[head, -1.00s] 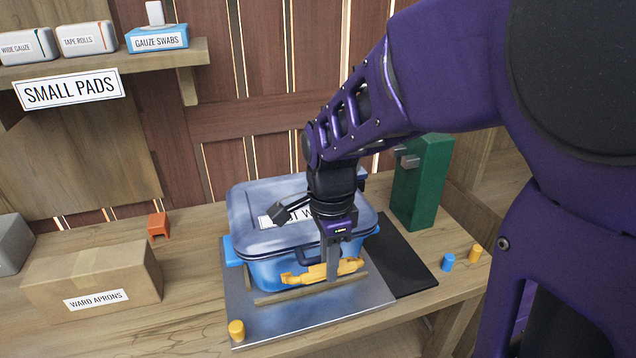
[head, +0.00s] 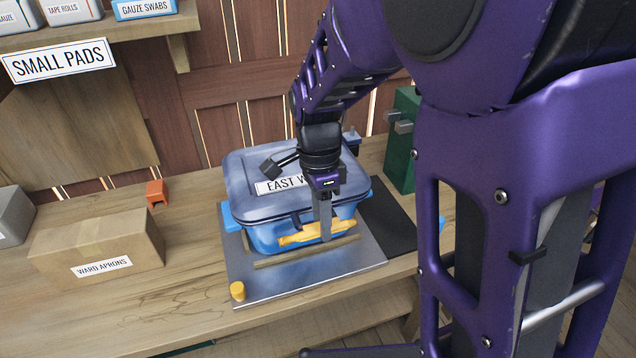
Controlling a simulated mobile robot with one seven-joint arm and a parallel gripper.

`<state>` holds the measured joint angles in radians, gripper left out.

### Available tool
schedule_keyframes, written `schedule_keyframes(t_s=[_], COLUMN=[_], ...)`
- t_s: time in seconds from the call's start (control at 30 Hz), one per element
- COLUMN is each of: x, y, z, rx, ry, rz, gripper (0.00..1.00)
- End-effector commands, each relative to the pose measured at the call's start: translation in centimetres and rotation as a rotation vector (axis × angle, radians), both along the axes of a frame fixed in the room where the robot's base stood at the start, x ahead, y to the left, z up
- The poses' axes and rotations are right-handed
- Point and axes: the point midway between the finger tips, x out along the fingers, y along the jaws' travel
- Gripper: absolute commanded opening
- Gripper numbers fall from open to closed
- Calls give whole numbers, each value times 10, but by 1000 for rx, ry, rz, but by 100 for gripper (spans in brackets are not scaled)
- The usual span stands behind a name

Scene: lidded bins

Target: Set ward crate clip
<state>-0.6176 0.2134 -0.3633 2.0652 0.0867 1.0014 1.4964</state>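The ward crate (head: 243,180) is a blue bin with a grey-blue lid, its label partly readable as "EAST W". It stands on a metal plate (head: 290,283). A yellow-orange clip (head: 297,238) lies across the lower front of the crate, just behind a thin wooden strip (head: 290,255). My gripper (head: 325,232) points down at the crate's front, and a grey finger overlaps the right half of the clip. Only one finger shows clearly, so I cannot tell whether it grips the clip. My wrist hides part of the lid and label.
A cardboard box labelled "Ward Aprons" (head: 95,240) and an orange block (head: 157,193) stand to the left. A yellow peg (head: 237,291) sits at the plate's front left corner. A dark mat (head: 388,225) and a green post (head: 400,155) are to the right. A shelf (head: 110,30) hangs above left.

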Motion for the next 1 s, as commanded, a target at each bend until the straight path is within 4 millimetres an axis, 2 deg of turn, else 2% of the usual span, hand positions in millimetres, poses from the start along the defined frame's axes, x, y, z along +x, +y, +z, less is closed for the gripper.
schedule_keyframes(t_s=[0.13, 0.23, 0.7, 0.83, 1.0], x=[2, 4, 17, 20, 20], y=[1, 1, 5, 5, 6], z=[11, 27, 136, 157, 170], rx=[2, 2, 1, 1, 0], ry=[-3, -4, -5, -4, -1], rz=[0, 0, -1, -1, 0], gripper=[35, 35, 35, 35, 35])
